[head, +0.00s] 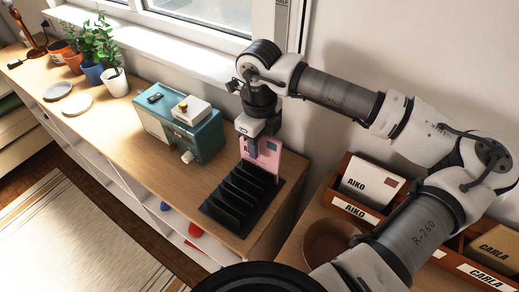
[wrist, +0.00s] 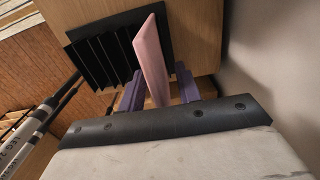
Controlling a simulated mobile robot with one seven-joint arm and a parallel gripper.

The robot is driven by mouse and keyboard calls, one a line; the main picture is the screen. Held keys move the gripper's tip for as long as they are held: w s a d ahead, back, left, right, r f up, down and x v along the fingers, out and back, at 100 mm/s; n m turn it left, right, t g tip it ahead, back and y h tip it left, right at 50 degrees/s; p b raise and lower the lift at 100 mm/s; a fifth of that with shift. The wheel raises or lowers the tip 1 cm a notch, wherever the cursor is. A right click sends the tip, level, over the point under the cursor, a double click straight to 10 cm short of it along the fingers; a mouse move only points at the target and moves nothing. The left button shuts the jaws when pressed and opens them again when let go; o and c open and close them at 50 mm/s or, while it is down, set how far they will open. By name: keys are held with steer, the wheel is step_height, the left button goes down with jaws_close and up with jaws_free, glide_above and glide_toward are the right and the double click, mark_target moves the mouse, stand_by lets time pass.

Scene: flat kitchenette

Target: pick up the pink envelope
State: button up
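The pink envelope (head: 267,163) stands upright at the far end of the black slotted rack (head: 238,203) on the wooden counter. In the wrist view the envelope (wrist: 151,55) shows edge-on, leaning slightly, beside the rack's black dividers (wrist: 103,58). My gripper (head: 252,149) points down at the envelope's upper edge. In the wrist view its two purple fingers (wrist: 160,88) are apart, one on each side of the envelope. A gap shows at the right finger; whether the left finger touches is unclear. The envelope's lower edge in the rack is partly hidden.
A teal radio (head: 180,125) with a small white box on top stands left of the rack. Potted plants (head: 92,50) stand farther left. Wooden letter trays (head: 350,205) and a brown bowl (head: 328,240) are at right. The wall is close behind my gripper.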

steer(key=shift+f, duration=0.4)
steer(key=shift+c, duration=0.4)
jaws_close()
